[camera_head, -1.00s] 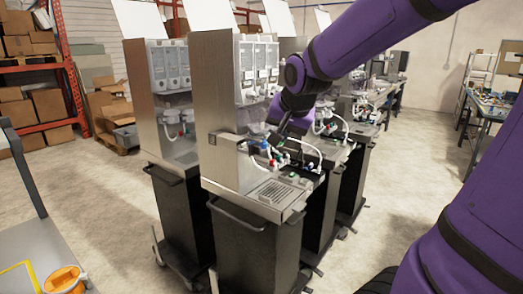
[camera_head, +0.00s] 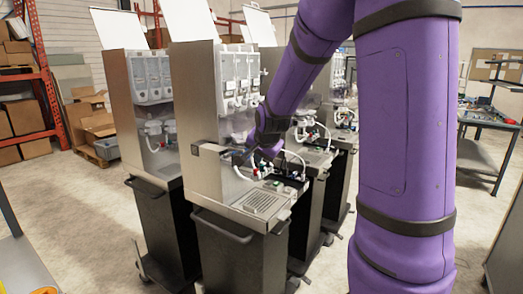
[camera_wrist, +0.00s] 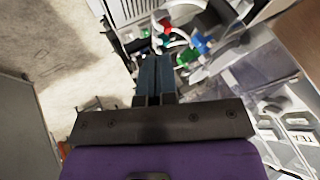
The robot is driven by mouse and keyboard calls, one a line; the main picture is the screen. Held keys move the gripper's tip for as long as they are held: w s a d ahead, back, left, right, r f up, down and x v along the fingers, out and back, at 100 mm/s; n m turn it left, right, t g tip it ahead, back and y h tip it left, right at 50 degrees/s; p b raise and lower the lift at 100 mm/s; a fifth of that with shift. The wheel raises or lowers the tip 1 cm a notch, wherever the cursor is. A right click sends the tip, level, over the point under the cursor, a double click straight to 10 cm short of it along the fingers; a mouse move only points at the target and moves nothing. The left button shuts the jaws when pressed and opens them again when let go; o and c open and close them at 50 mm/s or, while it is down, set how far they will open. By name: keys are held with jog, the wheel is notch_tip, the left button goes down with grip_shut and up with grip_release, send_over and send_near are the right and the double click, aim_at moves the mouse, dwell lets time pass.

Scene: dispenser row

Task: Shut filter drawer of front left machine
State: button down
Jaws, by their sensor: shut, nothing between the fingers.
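The front machine (camera_head: 200,95) is a tall metal dispenser on a dark wheeled cart, at the centre of the head view. A small metal box with a dark end (camera_head: 207,150) sticks out from its left side; it may be the filter drawer, but I cannot tell for sure. My gripper (camera_head: 238,159) is shut and empty, low over the machine's front, to the right of that box. In the wrist view, my closed fingers (camera_wrist: 155,70) point toward the hoses and coloured fittings (camera_wrist: 190,45). I cannot tell whether they touch anything.
A drip grille (camera_head: 262,202) and a cart handle (camera_head: 220,227) are at the machine's front. Another machine (camera_head: 145,95) stands to the left, and more stand behind. Shelving with cartons (camera_head: 20,100) is at the far left, a work table (camera_head: 485,122) at the right. Floor between is open.

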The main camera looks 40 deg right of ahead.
aim_at(234, 155)
jog(key=w+f, duration=0.2)
jog(key=w, duration=0.3)
jog(key=shift+w+a+f, duration=0.3)
jog(key=shift+a, duration=0.1)
dwell(0.4)
jog(key=w, duration=0.1)
jog(key=w+a, duration=0.1)
jog(key=w, duration=0.1)
jog(key=w+a, duration=0.1)
jog(key=w, duration=0.1)
jog(key=shift+w, duration=0.25)
jog(key=shift+r, duration=0.1)
